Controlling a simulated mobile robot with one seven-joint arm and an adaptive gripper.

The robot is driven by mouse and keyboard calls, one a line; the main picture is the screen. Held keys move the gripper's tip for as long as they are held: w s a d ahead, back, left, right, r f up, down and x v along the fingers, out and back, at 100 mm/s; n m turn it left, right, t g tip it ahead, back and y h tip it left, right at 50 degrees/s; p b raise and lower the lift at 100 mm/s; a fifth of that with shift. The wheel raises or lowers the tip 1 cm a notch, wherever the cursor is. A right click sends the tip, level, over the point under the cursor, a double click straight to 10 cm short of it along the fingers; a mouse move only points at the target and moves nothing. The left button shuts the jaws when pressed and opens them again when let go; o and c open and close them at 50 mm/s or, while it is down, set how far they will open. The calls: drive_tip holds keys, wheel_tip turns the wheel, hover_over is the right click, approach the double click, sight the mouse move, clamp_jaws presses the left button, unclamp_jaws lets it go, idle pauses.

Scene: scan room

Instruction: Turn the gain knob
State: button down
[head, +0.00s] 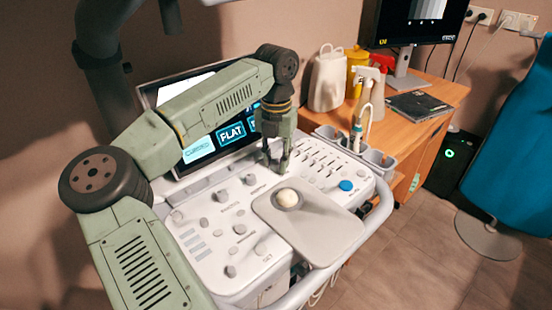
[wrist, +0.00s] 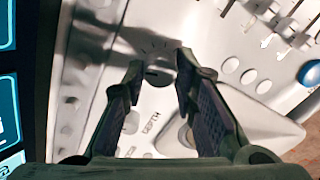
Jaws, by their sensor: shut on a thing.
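My gripper (head: 274,167) points down onto the upper middle of the white control panel (head: 210,240). In the wrist view its two fingers (wrist: 159,66) stand on either side of a dark round knob (wrist: 158,77) with tick marks around it. The gripper is shut on this knob, which sits on the panel. No label naming it as the gain knob is readable, and in the head view the fingers hide it. A DEPTH label (wrist: 151,124) shows nearer the wrist, beside another knob (wrist: 131,122).
Other knobs (head: 239,229), sliders (head: 318,157) and a blue button (head: 346,186) surround the spot. The screen (head: 232,133) stands close behind. Holders with a probe (head: 358,133) are at the right.

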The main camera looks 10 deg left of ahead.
drive_tip(key=shift+f+n+b, duration=0.1)
drive_tip(key=shift+n+b, duration=0.75)
drive_tip(key=shift+n, duration=0.25)
drive_tip(key=shift+n+b, duration=0.85)
drive_tip(key=shift+n, duration=0.85)
drive_tip(key=c, duration=1.3)
unclamp_jaws()
